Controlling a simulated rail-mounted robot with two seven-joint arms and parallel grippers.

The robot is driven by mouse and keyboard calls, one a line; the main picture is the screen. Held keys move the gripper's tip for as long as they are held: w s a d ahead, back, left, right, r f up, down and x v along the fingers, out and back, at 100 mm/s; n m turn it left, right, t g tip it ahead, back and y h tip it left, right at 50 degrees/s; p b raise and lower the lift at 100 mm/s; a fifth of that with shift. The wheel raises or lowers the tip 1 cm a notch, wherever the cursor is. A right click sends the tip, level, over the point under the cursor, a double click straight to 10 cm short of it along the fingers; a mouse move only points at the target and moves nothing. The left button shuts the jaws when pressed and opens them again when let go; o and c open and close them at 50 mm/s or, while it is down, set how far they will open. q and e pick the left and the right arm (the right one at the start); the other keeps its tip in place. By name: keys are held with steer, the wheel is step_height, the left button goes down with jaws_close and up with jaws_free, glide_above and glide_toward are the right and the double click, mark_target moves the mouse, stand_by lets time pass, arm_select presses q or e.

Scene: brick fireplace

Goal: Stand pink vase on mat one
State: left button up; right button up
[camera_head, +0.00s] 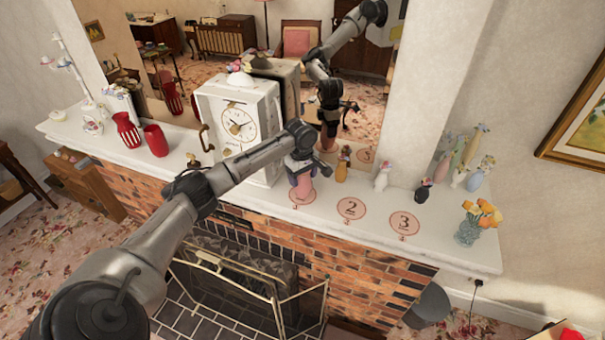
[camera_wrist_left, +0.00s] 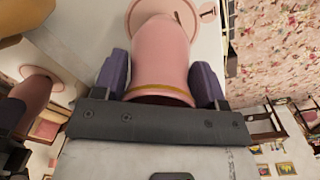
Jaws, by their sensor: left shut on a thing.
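The pink vase (camera_head: 301,187) is upright at mat one (camera_head: 303,200) on the white mantel. My left gripper (camera_head: 303,166) is shut around its upper part. In the left wrist view the pink vase (camera_wrist_left: 162,55), with a gold band near its rim, sits between the two dark fingers of my left gripper (camera_wrist_left: 164,82). The far end of the vase lies over the round mat one (camera_wrist_left: 134,12), its edge showing around it. I cannot tell whether the base touches the mat. My right gripper is not in view.
Mat two (camera_head: 350,209) and mat three (camera_head: 404,223) lie bare to the right. A gold vase (camera_head: 342,170), white vase (camera_head: 381,180) and dark vase (camera_head: 423,190) stand behind. A white clock (camera_head: 238,125) stands left. The mirror (camera_head: 365,100) behind reflects my arm.

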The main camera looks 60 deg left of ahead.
arm_select(q)
steer(key=shift+f, duration=0.1)
steer(key=o, duration=1)
steer(key=shift+o, duration=0.2)
